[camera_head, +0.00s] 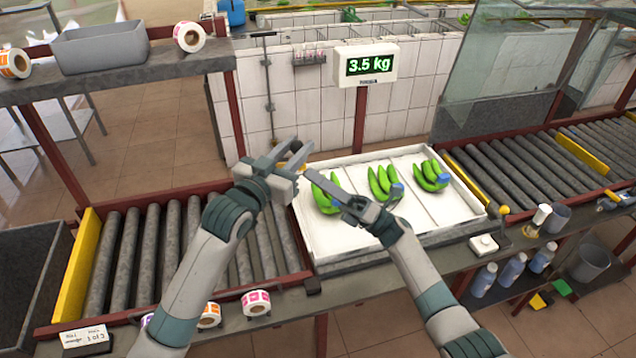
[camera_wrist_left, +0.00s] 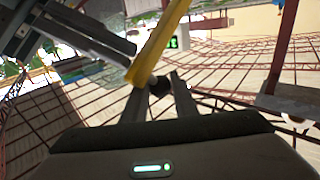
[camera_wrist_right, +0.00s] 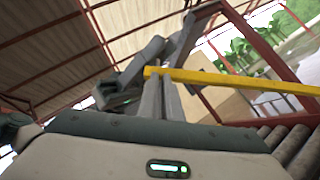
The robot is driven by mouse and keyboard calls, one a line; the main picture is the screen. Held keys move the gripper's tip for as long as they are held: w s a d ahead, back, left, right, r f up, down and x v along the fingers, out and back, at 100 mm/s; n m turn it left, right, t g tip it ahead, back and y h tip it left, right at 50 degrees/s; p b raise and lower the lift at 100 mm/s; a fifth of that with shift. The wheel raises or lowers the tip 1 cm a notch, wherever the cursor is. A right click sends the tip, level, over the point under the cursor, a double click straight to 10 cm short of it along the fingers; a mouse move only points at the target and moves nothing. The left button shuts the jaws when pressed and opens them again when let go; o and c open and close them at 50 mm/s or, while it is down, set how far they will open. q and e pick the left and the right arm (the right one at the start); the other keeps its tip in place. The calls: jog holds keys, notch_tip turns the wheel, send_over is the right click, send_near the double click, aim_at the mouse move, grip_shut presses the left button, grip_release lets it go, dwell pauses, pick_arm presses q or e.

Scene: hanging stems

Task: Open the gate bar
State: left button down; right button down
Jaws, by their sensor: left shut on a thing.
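The yellow gate bar (camera_wrist_left: 160,42) crosses in front of my left gripper (camera_wrist_left: 159,82) in the left wrist view, with a dark round knob between the fingers. My left gripper (camera_head: 302,152) is shut on the gate bar near its end, beside the tray's back left corner. In the right wrist view the bar (camera_wrist_right: 240,82) runs rightward from just beyond the fingertips of my right gripper (camera_wrist_right: 162,82). My right gripper (camera_head: 318,180) has its fingers together over the tray's left side. I cannot tell whether it touches the bar. In the head view the bar is mostly hidden.
A white tray (camera_head: 330,239) with several green banana bunches (camera_head: 378,183) lies ahead. Grey rollers (camera_head: 145,250) lie left and more rollers (camera_head: 510,172) right. The scale display (camera_head: 367,64) reads 3.5 kg on a red post. A shelf (camera_head: 180,62) stands at the upper left.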

pick_arm(q)
jog(key=c, duration=1.4)
grip_release()
jog(key=shift+s+d+f+g, duration=0.15)
jog(key=shift+s+d+f, duration=0.1)
jog(key=shift+f, duration=0.2)
jog(key=shift+s+d+f+g, duration=0.1)
jog(key=shift+d+f+g, duration=0.1)
jog(key=shift+f, duration=0.2)
jog(key=shift+c, duration=0.2)
jog(key=shift+s, duration=0.1)
pick_arm(e)
jog(key=shift+w+a+r, duration=0.1)
jog(key=shift+a+r, duration=0.1)
jog(key=shift+r, duration=0.75)
pick_arm(q)
jog(key=shift+s+a, duration=0.35)
jog(key=shift+s, duration=0.1)
jog(key=r+v, duration=0.1)
jog(key=v, duration=1)
jog(key=shift+a, duration=0.2)
pick_arm(e)
jog(key=shift+f, duration=0.45)
pick_arm(q)
jog(key=shift+w, duration=0.2)
